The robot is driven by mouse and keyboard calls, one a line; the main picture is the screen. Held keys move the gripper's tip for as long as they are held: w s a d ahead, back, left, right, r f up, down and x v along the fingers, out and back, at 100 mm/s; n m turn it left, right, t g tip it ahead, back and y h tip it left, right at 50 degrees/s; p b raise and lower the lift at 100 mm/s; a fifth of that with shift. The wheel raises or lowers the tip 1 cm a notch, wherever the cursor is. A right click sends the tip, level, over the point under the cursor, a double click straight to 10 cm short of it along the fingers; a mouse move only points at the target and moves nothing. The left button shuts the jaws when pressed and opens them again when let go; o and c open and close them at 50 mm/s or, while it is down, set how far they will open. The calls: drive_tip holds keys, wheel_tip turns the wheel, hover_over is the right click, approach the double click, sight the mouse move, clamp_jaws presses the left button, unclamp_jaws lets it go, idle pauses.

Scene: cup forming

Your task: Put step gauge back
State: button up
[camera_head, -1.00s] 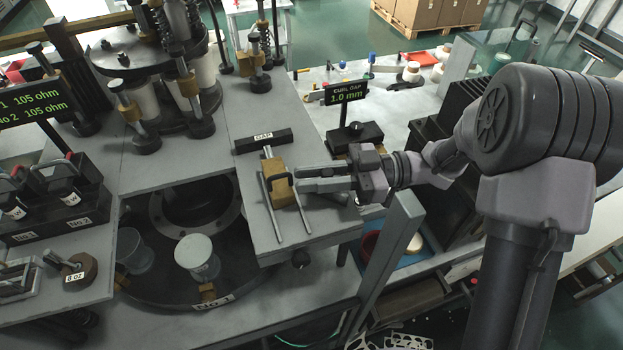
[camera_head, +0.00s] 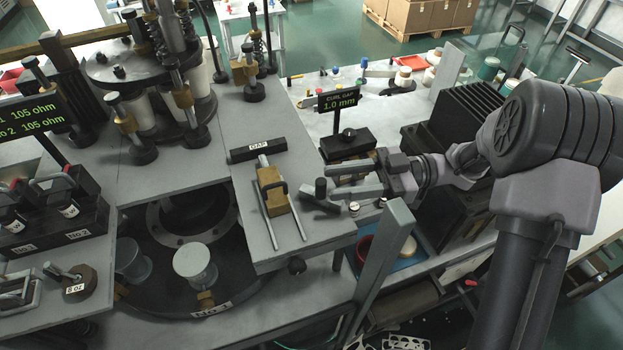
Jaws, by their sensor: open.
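A small dark grey piece with an upright round post (camera_head: 320,187) stands on the right edge of the grey plate (camera_head: 285,245); it may be the step gauge, but I cannot tell for sure. My gripper (camera_head: 333,182) is open, its fingers pointing left just right of the post. I cannot tell whether the fingers touch it.
A curl gap display reading 1.0 mm (camera_head: 339,100) and a black block with a knob (camera_head: 347,143) stand behind my gripper. A grey upright post (camera_head: 385,245) rises in front of it. A black finned block (camera_head: 455,125) is at right. The plate's front is clear.

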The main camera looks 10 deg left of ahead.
drive_tip(key=p+v, duration=0.1)
drive_tip(key=v, duration=0.4)
drive_tip(key=shift+d, duration=0.1)
